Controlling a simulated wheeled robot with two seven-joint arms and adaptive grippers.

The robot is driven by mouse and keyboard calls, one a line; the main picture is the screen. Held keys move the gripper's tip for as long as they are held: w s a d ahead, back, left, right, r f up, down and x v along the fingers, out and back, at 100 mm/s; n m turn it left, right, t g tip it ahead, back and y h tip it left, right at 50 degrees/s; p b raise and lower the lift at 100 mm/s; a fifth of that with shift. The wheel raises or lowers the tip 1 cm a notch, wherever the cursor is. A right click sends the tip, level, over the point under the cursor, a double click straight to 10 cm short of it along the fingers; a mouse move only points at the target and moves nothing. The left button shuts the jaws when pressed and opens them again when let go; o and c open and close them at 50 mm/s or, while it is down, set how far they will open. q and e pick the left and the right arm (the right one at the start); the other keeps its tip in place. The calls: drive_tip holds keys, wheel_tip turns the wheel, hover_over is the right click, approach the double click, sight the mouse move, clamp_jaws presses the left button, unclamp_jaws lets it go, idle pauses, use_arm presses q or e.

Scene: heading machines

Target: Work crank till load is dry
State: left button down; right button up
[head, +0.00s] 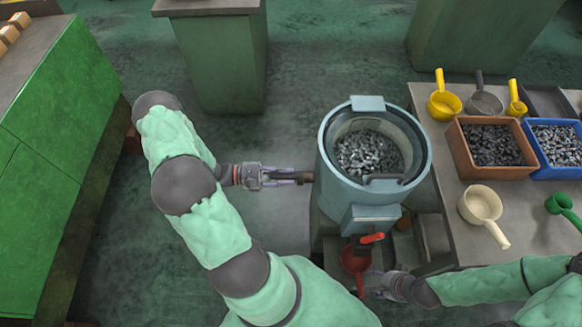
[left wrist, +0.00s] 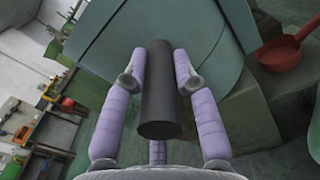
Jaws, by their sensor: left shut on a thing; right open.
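The blue-grey round machine (head: 328,155) stands in the middle of the head view. Its inner basket holds a load of small grey metal pieces (head: 368,153). My left gripper (head: 298,177) is shut on the dark crank handle (head: 304,177) at the machine's left side. My right gripper (head: 376,284) is open below the machine's front, close beside a red scoop (head: 355,262). I cannot tell whether it touches the scoop. The load's wetness cannot be told.
A red lever (head: 372,238) sits on the machine's front outlet. The right table (head: 530,225) carries a brown bin (head: 462,150), a blue bin (head: 543,170), a cream scoop (head: 481,204) and several other scoops.

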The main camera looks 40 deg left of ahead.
use_arm(q)
drive_tip(key=s+d+f+m+b, duration=0.4)
drive_tip(key=s+d+f+m, duration=0.1)
drive_tip(key=f+m, duration=0.3)
drive_tip(key=shift+s+d+f, duration=0.3)
drive_tip(key=shift+s+f, duration=0.45)
drive_tip(key=shift+f, duration=0.1)
drive_tip(key=c, duration=1)
unclamp_jaws()
drive_tip(key=shift+a, duration=0.1)
drive_tip(key=v, duration=1.2)
